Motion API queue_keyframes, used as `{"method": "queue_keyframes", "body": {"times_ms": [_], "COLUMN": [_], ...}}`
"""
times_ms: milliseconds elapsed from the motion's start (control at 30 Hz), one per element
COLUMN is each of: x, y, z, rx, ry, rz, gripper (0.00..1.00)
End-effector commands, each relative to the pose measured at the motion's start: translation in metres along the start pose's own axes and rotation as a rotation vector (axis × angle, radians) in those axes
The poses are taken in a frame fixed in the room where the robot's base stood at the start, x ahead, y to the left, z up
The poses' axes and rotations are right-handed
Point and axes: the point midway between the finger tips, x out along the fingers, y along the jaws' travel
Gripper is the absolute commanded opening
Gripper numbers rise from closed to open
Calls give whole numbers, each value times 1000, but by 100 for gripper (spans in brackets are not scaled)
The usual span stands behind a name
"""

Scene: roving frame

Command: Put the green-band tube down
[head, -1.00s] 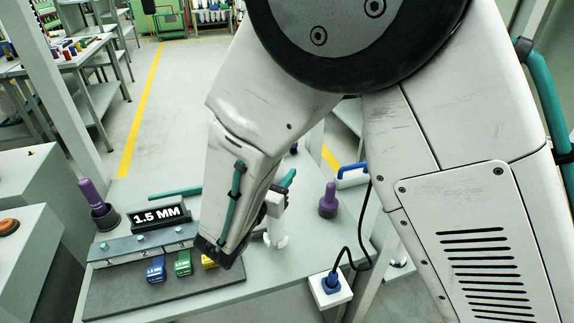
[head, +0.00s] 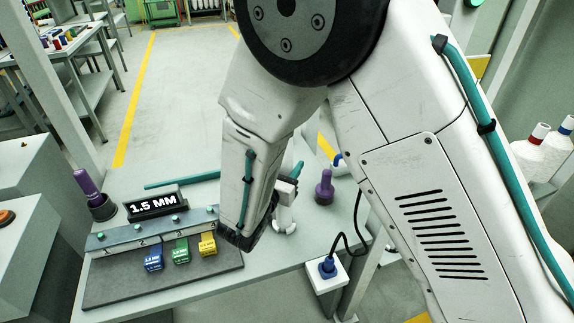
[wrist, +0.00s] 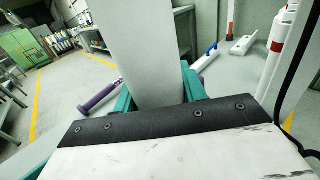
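My gripper (wrist: 157,92) has teal fingers on both sides of a pale grey-white tube (wrist: 140,45) that fills the middle of the wrist view. It looks shut on the tube. No green band shows on the visible part. In the head view my arm hides most of the gripper above the bench; a teal finger tip shows beside a white part that I cannot identify for sure. Two white cone-shaped tubes stand at the right edge of the head view, one with a red band (head: 537,155) and one with a blue band (head: 560,143).
The grey bench (head: 215,296) holds a fixture with blue (head: 153,260), green (head: 181,252) and yellow (head: 207,244) blocks, a "1.5 MM" sign (head: 154,206), a purple pin in a black cup (head: 101,208) and another purple pin (head: 324,188). A cabled socket box (head: 327,275) sits at the front edge.

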Motion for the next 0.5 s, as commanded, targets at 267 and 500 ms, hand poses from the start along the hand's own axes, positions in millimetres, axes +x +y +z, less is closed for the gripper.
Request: {"method": "queue_keyframes", "body": {"times_ms": [267,500], "x": [0,-10], "y": [0,1], "z": [0,3], "rx": [0,0], "ry": [1,1], "rz": [0,2], "gripper": [63,63]}}
